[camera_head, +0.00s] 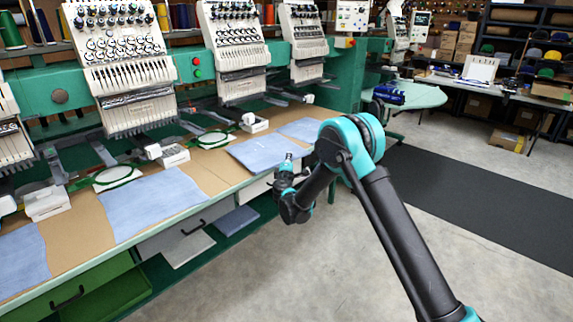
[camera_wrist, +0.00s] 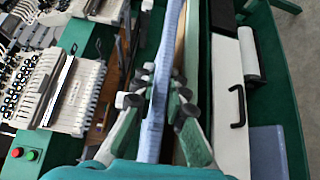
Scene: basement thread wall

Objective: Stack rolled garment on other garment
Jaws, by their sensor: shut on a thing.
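Light blue flat garments lie on the long brown-topped table: one in the middle (camera_head: 160,203), one near my gripper (camera_head: 258,151), one farther back (camera_head: 304,129) and one at the near left (camera_head: 22,262). My gripper (camera_head: 285,178) is at the table's front edge, beside the second one. In the wrist view my gripper (camera_wrist: 160,103) has its fingers on both sides of a narrow light blue cloth strip (camera_wrist: 167,50) and is shut on it. A dark blue rolled bundle (camera_head: 389,93) lies on a round-ended teal table.
Embroidery machine heads (camera_head: 125,60) stand along the table's back, with green hoops (camera_head: 117,176) below. White drawers with a black handle (camera_wrist: 239,106) are under the front edge. The round-ended table (camera_head: 420,96) stands beyond my arm. Open floor (camera_head: 330,265) lies in front.

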